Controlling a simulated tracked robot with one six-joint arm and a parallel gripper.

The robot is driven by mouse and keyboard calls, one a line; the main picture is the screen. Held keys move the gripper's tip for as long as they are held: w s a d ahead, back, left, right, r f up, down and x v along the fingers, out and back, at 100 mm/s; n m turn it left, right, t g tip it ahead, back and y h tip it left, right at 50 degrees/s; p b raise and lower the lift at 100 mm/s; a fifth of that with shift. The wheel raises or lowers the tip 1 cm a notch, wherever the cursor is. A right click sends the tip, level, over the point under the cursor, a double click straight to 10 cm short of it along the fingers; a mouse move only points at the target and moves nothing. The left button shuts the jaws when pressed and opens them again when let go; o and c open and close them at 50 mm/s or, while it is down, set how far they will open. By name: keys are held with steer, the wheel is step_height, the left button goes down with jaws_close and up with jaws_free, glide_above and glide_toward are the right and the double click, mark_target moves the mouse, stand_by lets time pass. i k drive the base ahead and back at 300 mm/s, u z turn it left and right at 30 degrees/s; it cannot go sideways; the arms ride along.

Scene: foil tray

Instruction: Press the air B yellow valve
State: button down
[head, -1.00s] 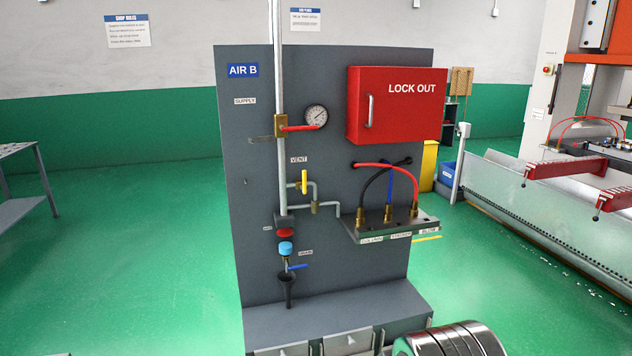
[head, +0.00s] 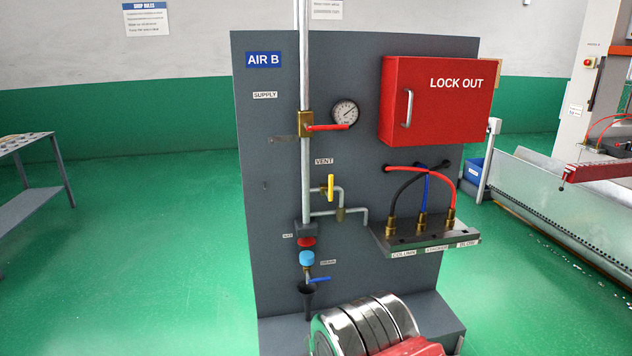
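The yellow valve handle (head: 330,188) stands upright on the small grey pipe branch just below the VENT label (head: 324,161), on the grey AIR B panel (head: 264,140). The branch joins the tall vertical supply pipe (head: 304,70) on its left. Nothing touches or covers the yellow handle. A silver ribbed part and a red part of my arm show at the bottom, in front of the panel's base and below the valve. My gripper cannot be made out in the head view.
A red supply lever (head: 330,128) and round gauge (head: 346,112) sit above the valve. The red LOCK OUT box (head: 435,100) and the hose shelf (head: 420,240) jut out to the right. A blue drain handle (head: 320,279) is below. Open green floor lies left.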

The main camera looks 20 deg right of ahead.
mark_target(331, 188)
steer(key=u, duration=0.05)
steer(key=i, duration=1.1)
steer(key=z, duration=0.4)
